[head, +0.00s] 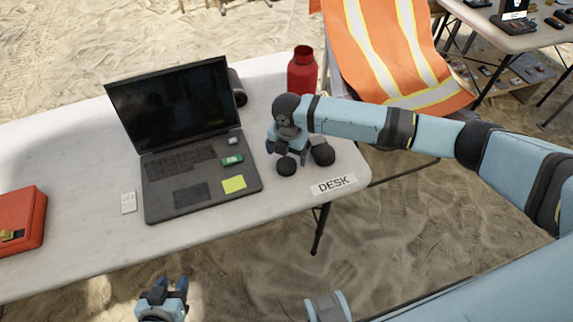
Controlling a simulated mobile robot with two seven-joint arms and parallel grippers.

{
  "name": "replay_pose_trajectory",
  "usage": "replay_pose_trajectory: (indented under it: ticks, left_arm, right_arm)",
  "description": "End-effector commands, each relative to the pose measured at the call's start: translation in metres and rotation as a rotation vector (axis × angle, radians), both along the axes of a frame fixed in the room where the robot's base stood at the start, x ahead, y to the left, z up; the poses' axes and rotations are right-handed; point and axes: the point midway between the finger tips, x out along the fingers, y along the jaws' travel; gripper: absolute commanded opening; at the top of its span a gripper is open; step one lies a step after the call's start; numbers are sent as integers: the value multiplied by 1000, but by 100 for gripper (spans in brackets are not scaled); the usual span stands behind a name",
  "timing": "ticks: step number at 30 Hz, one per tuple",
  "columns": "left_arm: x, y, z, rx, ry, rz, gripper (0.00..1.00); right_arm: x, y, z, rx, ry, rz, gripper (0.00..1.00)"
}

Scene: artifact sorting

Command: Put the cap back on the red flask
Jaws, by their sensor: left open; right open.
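The red flask (302,75) stands upright near the back right edge of the desk, with its open neck showing and no cap on it. My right gripper (291,157) is open and points down over the right part of the desk, in front of the flask. Two dark round objects lie by its fingers: one (286,167) just below the fingertips, the other (323,154) to their right. I cannot tell which of them is the cap, or whether the fingers touch either. My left gripper (174,284) is open and empty, low in front of the desk.
An open laptop (187,170) with small items on it stands left of my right gripper, and a dark cylinder (237,87) behind it. A red case (20,220) is at far left. A chair with an orange vest (385,45) stands behind the flask.

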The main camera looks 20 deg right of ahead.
Motion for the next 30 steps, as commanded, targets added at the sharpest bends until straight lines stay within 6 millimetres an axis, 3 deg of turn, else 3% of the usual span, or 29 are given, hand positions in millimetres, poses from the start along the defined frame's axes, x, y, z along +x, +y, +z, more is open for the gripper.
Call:
replay_pose_trajectory:
  ticks: [8,19,30]
  left_arm:
    - [1,0,1,0,-4,1,43]
    - [1,0,-1,-1,-3,2,43]
    - [1,0,-1,-1,-1,2,43]
  right_arm:
    - [0,0,-1,-1,1,0,92]
    - [5,0,-49,-2,3,-1,92]
    - [5,0,-52,-1,1,0,92]
